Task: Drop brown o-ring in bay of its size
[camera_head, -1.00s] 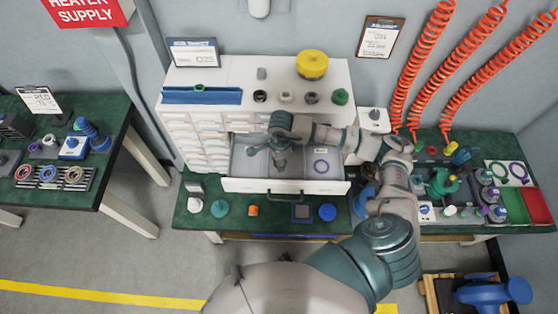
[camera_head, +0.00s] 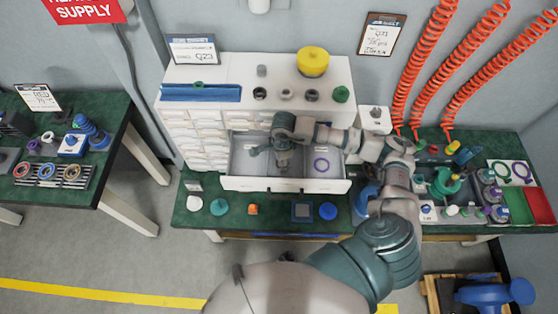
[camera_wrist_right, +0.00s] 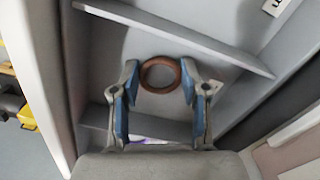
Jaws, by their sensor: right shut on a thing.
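The brown o-ring (camera_wrist_right: 159,74) shows in the right wrist view between the tips of my right gripper (camera_wrist_right: 160,82), which is shut on it. The ring is held over an open drawer (camera_head: 248,184) split into bays by dividers (camera_wrist_right: 170,37). In the head view my right gripper (camera_head: 284,161) is over the drawer's middle part, and the brown ring is too hidden to make out there. A purple ring (camera_head: 321,165) lies in the right bay. A sliver of purple also shows below the fingers in the wrist view. My left gripper is not in view.
The drawer belongs to a white cabinet (camera_head: 200,151) with small parts and a yellow pot (camera_head: 313,62) on top. The green bench (camera_head: 233,220) in front holds several small items. Orange coiled hoses (camera_head: 416,70) hang at the right.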

